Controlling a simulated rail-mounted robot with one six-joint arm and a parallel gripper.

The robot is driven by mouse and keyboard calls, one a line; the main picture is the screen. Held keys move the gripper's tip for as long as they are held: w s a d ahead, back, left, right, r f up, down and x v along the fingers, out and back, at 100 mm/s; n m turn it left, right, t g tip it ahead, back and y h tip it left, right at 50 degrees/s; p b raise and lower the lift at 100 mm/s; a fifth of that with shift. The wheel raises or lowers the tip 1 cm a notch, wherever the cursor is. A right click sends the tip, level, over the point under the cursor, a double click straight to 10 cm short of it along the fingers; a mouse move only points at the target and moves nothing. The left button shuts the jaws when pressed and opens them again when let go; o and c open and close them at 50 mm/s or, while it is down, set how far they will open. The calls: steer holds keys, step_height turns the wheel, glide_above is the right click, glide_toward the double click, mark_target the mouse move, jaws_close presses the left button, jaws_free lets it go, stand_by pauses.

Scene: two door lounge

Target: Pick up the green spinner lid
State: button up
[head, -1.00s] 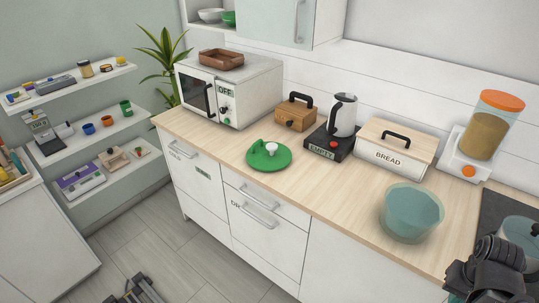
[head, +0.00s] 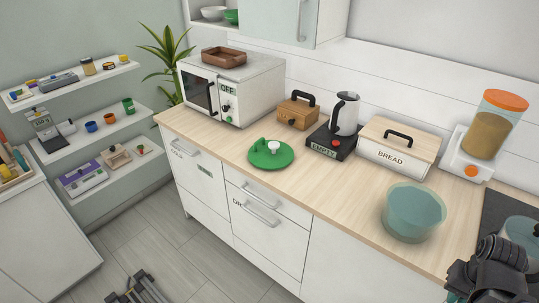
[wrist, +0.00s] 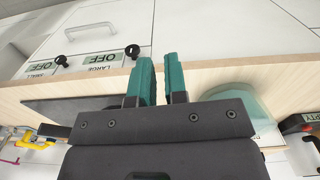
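The green spinner lid (head: 265,160) lies flat on the wooden counter, left of the middle in the head view. It is a round disc with a pale knob and a raised green part on top. The lid does not show in the wrist view. My gripper (wrist: 163,82) has two teal fingers with a narrow empty gap between them in the wrist view. Part of my dark arm shows at the bottom right of the head view, far right of the lid. A translucent teal bowl (head: 413,215) stands on the counter between them.
A microwave (head: 258,90), a wooden box (head: 296,112), a kettle (head: 345,113) on a dark base, a bread box (head: 392,160) and an orange-topped dispenser (head: 487,135) line the back. The counter (head: 325,190) is clear right of the lid.

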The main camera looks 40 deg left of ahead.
steer(key=o, duration=1.3)
